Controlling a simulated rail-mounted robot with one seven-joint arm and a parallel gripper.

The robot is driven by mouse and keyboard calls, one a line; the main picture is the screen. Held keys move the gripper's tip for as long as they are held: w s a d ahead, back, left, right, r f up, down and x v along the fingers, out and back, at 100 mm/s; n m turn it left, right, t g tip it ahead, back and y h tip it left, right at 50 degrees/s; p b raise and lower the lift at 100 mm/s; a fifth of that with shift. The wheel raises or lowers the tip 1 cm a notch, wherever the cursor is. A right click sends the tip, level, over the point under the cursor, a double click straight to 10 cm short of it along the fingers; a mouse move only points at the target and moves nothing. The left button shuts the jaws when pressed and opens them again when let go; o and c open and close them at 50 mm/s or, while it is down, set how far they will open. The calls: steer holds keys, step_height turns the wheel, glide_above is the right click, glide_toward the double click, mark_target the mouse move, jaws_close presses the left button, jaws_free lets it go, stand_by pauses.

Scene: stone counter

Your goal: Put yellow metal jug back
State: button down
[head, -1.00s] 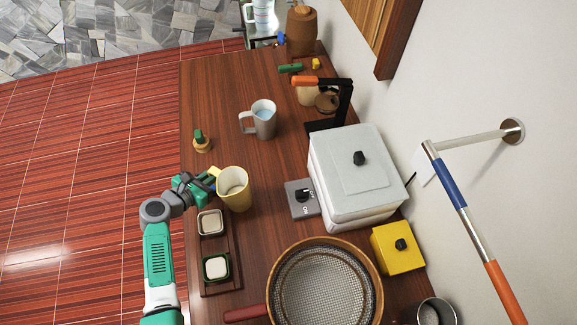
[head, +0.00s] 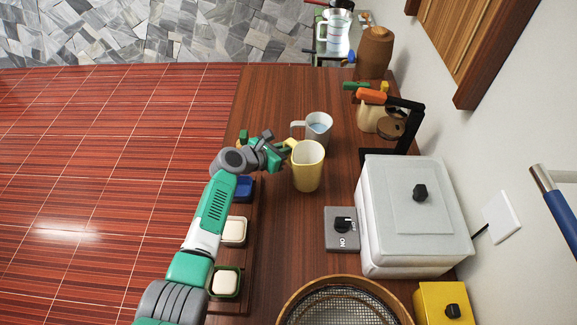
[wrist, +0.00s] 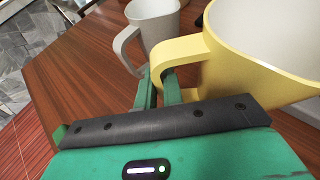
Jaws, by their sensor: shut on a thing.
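The yellow metal jug (head: 309,168) is upright over the wooden counter in the head view, with its handle toward my arm. My gripper (head: 284,152) is shut on the jug's handle. In the wrist view the green fingers of my gripper (wrist: 160,88) close on the yellow handle, and the jug (wrist: 250,65) fills the upper right. I cannot tell whether the jug's base touches the counter. A grey jug (head: 318,130) with water in it stands just behind the yellow one; it also shows in the wrist view (wrist: 152,25).
A white box appliance (head: 415,245) and a grey switch panel (head: 341,229) are at the right. A sieve (head: 345,290) lies at the front. Small square containers (head: 232,232) sit in a rack near my arm. A black stand (head: 405,125) and brown container (head: 374,52) are at the back.

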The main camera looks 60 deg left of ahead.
steer(key=shift+w+a, duration=0.25)
steer(key=shift+w, duration=0.3)
step_height(320, 180, down, 4)
steer(key=b, duration=0.4)
steer(key=shift+r, duration=0.25)
steer(key=c, duration=2)
jaws_free()
steer(key=shift+f, duration=0.2)
steer(key=o, duration=0.5)
